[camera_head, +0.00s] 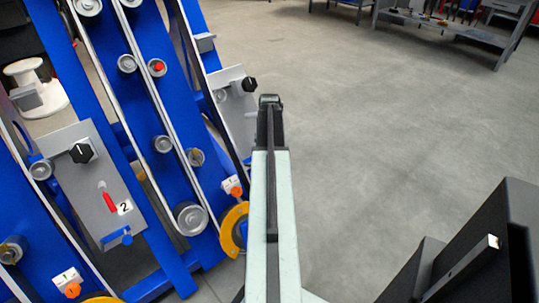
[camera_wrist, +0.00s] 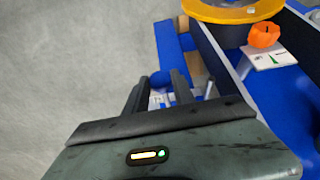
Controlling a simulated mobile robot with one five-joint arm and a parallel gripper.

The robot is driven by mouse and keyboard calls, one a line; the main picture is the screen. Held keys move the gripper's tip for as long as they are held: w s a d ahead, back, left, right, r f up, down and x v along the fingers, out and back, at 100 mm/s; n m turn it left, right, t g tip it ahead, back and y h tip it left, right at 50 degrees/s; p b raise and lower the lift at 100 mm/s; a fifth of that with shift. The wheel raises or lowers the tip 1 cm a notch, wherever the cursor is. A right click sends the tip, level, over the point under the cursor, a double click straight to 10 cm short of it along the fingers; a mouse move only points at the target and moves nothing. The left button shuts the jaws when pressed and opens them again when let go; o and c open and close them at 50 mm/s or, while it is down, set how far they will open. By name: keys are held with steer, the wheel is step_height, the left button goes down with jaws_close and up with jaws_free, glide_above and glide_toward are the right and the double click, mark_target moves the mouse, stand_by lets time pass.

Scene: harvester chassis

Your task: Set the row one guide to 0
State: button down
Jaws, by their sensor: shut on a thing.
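My gripper (camera_wrist: 163,88) has its fingers closed around a small blue part (camera_wrist: 160,77), mostly hidden between them, with white marks just below it. Which guide this part belongs to cannot be told. Beside it to the right, an orange pointer (camera_wrist: 264,36) sits on a white dial plate (camera_wrist: 270,57); its reading is too small to tell. An orange pointer (camera_head: 236,190) and a yellow ring (camera_head: 234,229) show just left of my arm. Another orange pointer (camera_head: 71,289) is at the lower left.
A grey plate marked 2 (camera_head: 92,187) carries a red pointer (camera_head: 109,202), a black knob (camera_head: 82,153) and a blue knob (camera_head: 121,238). A second black knob (camera_head: 249,84) is on the plate behind my arm.

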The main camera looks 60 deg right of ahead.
steer(key=shift+d, duration=0.1)
stand_by(0.4)
steer(key=shift+s+d, duration=0.3)
steer(key=shift+d, duration=0.55)
steer(key=shift+s+d, duration=0.3)
steer(key=shift+d, duration=0.5)
steer(key=c, duration=1.1)
jaws_free()
step_height(320, 180, up, 8)
steer(key=p, duration=0.8)
steer(key=shift+f, duration=0.1)
